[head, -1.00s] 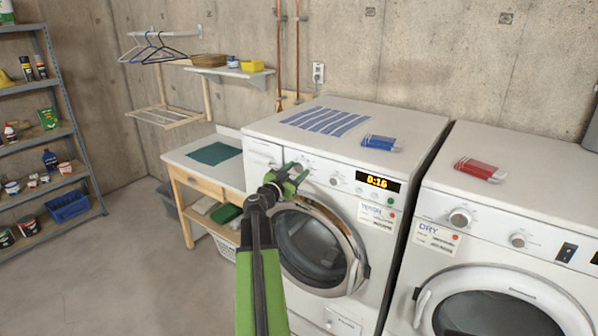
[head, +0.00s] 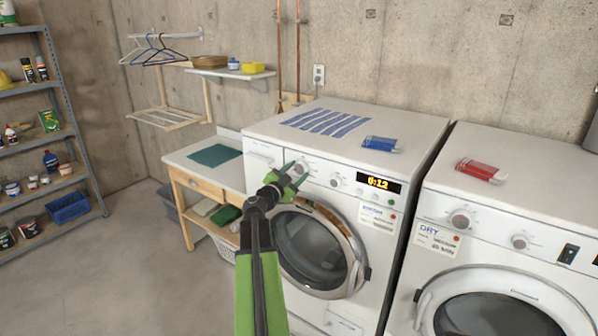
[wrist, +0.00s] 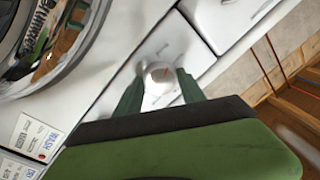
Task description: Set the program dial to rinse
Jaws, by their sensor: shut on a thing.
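The washer (head: 262,200) is white with a round glass door, and its orange display (head: 378,183) appears to read 0:12. Its left dial (head: 301,168) is a round silver knob on the front panel, partly covered by my green gripper (head: 296,176). In the wrist view the dial (wrist: 160,73) sits between the two dark green fingers of my gripper (wrist: 162,84), which is shut on it. The markings around the dial are too small to read. A second, smaller knob (head: 336,181) is to its right, clear of my gripper.
The dryer (head: 440,215) stands to the right with its own knobs. A blue packet (head: 380,143) and a striped cloth (head: 325,122) lie on the washer. A wooden table (head: 180,165) is to the left, with open floor in front.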

